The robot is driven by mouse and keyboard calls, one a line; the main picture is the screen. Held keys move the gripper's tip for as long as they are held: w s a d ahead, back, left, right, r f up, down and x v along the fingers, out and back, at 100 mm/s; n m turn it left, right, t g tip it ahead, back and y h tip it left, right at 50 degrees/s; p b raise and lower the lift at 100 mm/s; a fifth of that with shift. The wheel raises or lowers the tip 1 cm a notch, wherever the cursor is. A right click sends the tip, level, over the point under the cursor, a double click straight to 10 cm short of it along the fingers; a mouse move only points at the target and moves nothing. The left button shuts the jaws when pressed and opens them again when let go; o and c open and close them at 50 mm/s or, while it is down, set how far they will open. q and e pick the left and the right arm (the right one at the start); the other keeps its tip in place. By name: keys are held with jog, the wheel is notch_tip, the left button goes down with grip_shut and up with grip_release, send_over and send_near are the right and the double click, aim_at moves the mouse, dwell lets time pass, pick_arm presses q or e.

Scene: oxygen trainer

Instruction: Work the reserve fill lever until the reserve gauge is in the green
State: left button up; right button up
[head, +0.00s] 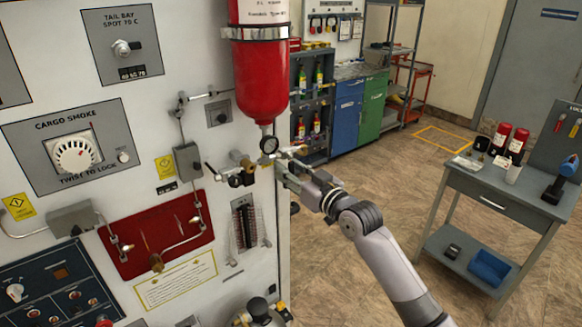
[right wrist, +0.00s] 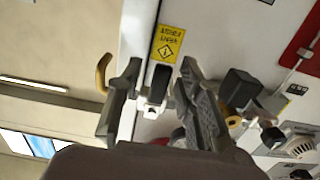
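A red cylinder (head: 261,70) hangs on the panel's right side, with a small round gauge (head: 270,144) below it. The gauge is too small to read. My right gripper (head: 283,166) is at the fittings just below the gauge. In the right wrist view its two fingers (right wrist: 160,95) stand apart. A black handle on a pale metal mount (right wrist: 158,82) shows between them, with gaps on both sides. I cannot tell whether this is the reserve fill lever. My left gripper is not in view.
Brass and black valve fittings (head: 238,176) stick out left of my right gripper. A red plate with pipes (head: 150,235) is lower on the panel. A grey trolley (head: 480,190) with bottles stands at right. The floor between is clear.

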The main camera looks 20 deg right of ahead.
jog(key=shift+c, duration=0.5)
grip_shut()
